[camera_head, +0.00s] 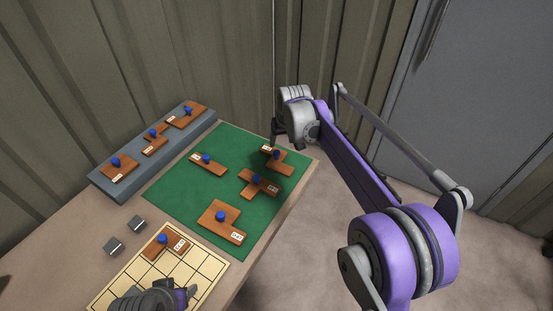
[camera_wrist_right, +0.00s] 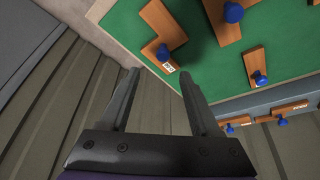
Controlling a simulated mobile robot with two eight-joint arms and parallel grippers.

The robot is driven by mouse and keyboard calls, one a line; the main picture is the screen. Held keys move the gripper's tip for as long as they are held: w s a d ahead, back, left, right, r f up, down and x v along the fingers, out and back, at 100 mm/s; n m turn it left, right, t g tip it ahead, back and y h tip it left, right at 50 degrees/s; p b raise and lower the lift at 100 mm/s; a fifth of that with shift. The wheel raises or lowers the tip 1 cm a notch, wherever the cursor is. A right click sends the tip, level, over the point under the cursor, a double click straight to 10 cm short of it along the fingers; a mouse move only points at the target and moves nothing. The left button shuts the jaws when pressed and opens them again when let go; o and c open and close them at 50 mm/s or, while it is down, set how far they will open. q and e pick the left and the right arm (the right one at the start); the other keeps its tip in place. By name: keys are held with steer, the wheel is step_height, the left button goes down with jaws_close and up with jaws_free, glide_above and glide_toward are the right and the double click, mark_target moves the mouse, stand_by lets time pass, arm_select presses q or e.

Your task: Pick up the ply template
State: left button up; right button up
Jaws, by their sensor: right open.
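Several brown ply templates with blue knobs and white labels show in the head view. On the green mat (camera_head: 180,190) lie a stepped one (camera_head: 285,168), a T-shaped one (camera_head: 250,191), a straight one (camera_head: 213,167) and a broad one (camera_head: 233,227). Another (camera_head: 152,251) lies on the gridded board (camera_head: 205,267). My right gripper (camera_head: 277,140) is open and empty, above the mat's far corner near the stepped template. In the right wrist view its fingers (camera_wrist_right: 160,88) are apart, with the stepped template (camera_wrist_right: 165,25) beyond them. My left gripper (camera_head: 175,297) is partly visible over the board; its jaws are unclear.
A long grey rack (camera_head: 97,182) at the mat's left holds more templates (camera_head: 116,174). Two small dark grey blocks (camera_head: 114,246) sit between rack and board. Corrugated walls (camera_head: 200,50) stand behind the table; a grey door (camera_head: 470,90) is at right.

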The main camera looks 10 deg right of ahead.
mark_target(276, 152)
steer(key=x, duration=0.5)
steer(key=shift+w+f, duration=0.25)
steer(key=shift+a+x, duration=0.2)
steer(key=shift+x, duration=1.15)
steer(key=shift+a+x, duration=0.15)
steer(key=shift+x, duration=1.25)
steer(key=shift+r, duration=0.1)
jaws_close()
